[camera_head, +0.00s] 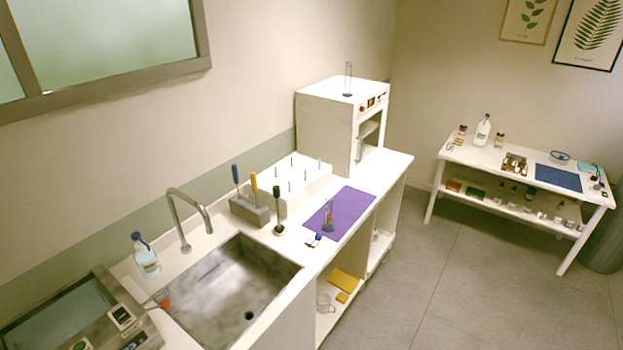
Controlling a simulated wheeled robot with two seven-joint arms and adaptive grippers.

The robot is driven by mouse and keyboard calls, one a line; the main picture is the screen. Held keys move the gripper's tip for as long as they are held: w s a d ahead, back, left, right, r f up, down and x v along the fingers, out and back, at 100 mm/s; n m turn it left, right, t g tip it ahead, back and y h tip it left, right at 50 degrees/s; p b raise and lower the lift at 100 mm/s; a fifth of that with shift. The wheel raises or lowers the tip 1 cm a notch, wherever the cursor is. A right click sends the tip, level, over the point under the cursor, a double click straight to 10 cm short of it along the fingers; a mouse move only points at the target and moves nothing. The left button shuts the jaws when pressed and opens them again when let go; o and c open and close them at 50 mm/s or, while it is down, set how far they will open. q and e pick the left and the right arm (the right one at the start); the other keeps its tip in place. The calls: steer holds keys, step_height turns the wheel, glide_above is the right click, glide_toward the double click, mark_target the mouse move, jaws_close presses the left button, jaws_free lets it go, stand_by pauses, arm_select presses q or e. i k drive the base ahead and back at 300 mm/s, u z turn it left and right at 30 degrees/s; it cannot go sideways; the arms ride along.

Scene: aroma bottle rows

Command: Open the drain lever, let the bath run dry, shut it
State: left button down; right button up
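The bath (98,284) is a steel unit at the lower left, cut off by the picture's edge. Its greyish-green inside shows, but I cannot tell the water level. A small dark display and controls sit on its front panel (122,317). A red-tipped part (165,303), which looks like the drain lever, sticks out from the bath's right side beside the sink. I cannot tell if it is open or shut. Neither of my grippers is in view.
The sink (215,320) with a curved tap (186,215) lies right of the bath. A blue-capped bottle (146,258) stands behind. Farther right are a tool block (250,211), a white peg rack (292,198), a purple mat (345,207) and a white cabinet (325,120).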

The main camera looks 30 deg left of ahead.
mark_target(165, 305)
steer(key=i, duration=3.25)
steer(key=u, duration=4.4)
